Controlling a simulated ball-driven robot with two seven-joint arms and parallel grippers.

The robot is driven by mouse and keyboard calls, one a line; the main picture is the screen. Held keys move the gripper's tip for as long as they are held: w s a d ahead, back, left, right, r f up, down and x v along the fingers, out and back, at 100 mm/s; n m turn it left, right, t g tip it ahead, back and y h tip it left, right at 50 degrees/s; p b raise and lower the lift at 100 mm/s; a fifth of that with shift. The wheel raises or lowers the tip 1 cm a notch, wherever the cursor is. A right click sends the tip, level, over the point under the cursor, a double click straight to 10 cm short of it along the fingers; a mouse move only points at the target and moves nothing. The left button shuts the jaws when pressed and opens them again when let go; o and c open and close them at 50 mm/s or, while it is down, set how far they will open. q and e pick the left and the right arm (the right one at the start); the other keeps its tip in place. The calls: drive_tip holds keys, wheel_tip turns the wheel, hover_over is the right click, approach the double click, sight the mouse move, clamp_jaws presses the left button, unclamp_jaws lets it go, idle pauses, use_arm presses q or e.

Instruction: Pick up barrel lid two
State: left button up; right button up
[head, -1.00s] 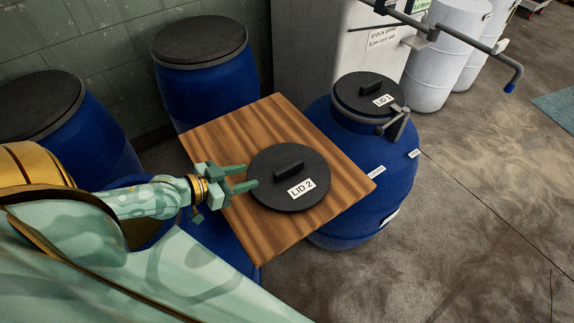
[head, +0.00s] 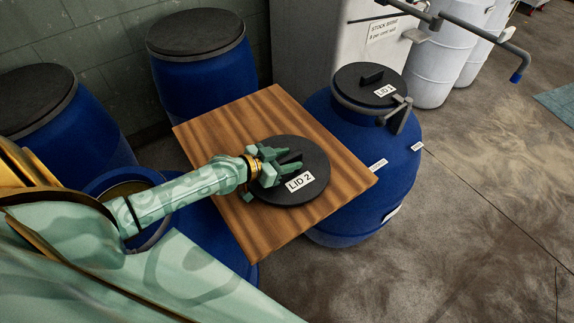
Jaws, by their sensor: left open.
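Barrel lid two (head: 311,163) is a round black disc with a white "LID 2" label. It lies flat on a square wooden board (head: 225,130). My left gripper (head: 284,168) is over the left part of the lid, with its open fingers on either side of the lid's raised handle. The gripper partly hides the handle, and I cannot tell whether the fingers touch it. My right gripper is not in view.
A blue barrel (head: 345,215) with lid one (head: 370,84) clamped on stands right of the board. Two lidded blue barrels stand at the left and back. An open blue barrel (head: 112,178) is under my left arm. Grey floor is clear at right.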

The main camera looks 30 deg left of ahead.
use_arm(q)
drive_tip(key=shift+r, duration=0.1)
clamp_jaws()
